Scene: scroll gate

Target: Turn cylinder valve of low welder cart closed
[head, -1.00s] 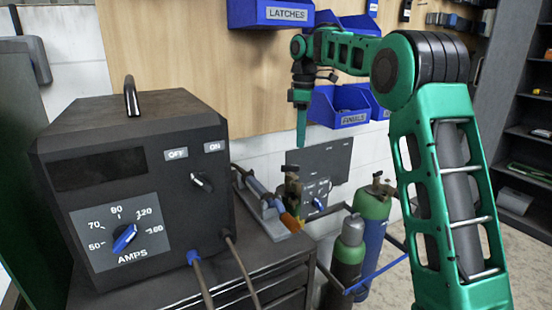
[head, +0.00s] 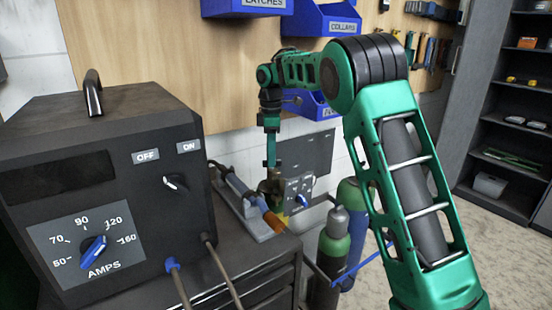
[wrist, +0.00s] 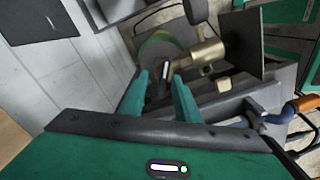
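In the wrist view, a brass cylinder valve (wrist: 207,54) sits over a round green cylinder top (wrist: 158,44). My gripper (wrist: 162,82) has its two green fingers apart, with a narrow dark piece with a pale stripe showing between or just beyond the tips. I cannot tell whether the fingers touch it. In the head view, my gripper (head: 271,186) hangs tip down behind the torch, in front of the low cart's dark panel (head: 304,185). A green and blue cylinder (head: 350,196) and a grey-topped green cylinder (head: 334,244) stand right of it. My arm hides part of that area.
A large black welder (head: 105,190) with an amps dial stands at left on a dark cabinet (head: 262,264). Blue bins (head: 325,18) hang on the wall above. Open floor (head: 497,225) lies at right.

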